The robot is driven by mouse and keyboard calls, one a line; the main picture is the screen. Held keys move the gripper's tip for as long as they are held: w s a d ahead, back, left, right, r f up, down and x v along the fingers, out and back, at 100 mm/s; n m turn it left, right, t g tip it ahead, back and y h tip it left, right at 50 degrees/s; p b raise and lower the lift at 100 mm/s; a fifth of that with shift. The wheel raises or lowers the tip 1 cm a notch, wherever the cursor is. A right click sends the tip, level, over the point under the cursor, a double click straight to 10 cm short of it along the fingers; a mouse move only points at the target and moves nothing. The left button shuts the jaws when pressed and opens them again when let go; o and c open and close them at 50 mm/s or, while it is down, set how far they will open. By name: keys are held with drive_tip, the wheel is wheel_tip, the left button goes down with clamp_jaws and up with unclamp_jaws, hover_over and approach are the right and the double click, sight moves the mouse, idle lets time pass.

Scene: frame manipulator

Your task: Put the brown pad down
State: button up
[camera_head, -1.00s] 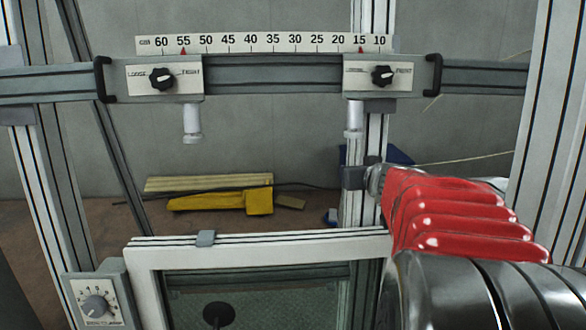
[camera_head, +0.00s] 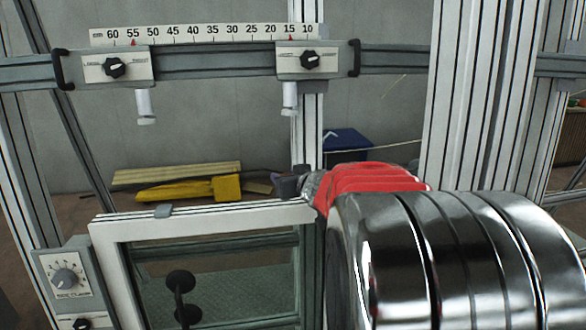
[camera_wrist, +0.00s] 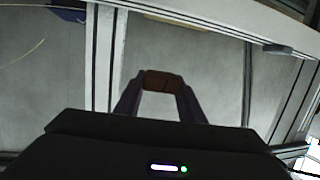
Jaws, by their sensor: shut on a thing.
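The brown pad (camera_wrist: 164,80) is a small brown block between the fingertips of my gripper (camera_wrist: 163,86) in the wrist view. The gripper is shut on it, with one dark finger on each side. In the head view, my gripper (camera_head: 290,184) is a small dark shape at the end of my arm, near the upright post and the top right corner of the white-framed panel. The pad cannot be made out in the head view.
A ruler rail (camera_head: 210,62) with two knobbed slides crosses above. The white-framed panel (camera_head: 200,217) has a dial box (camera_head: 65,278) at its left. A yellow tool (camera_head: 190,190) and a blue box (camera_head: 347,145) lie behind. Thick posts (camera_head: 465,100) stand at right.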

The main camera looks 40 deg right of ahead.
drive_tip(key=w+a+f+n+y, duration=0.2)
drive_tip(key=w+a+f, duration=0.3)
drive_tip(key=a+f, duration=0.3)
drive_tip(key=w+a+f+n+y, duration=0.15)
drive_tip(key=w+a+f, duration=0.3)
drive_tip(key=a, duration=0.65)
drive_tip(key=s+a+f, duration=0.1)
drive_tip(key=a+f, duration=1.3)
drive_tip(key=f, duration=0.1)
drive_tip(key=shift+t+y, duration=0.35)
drive_tip(key=shift+t, duration=0.05)
drive_tip(key=shift+f, duration=0.1)
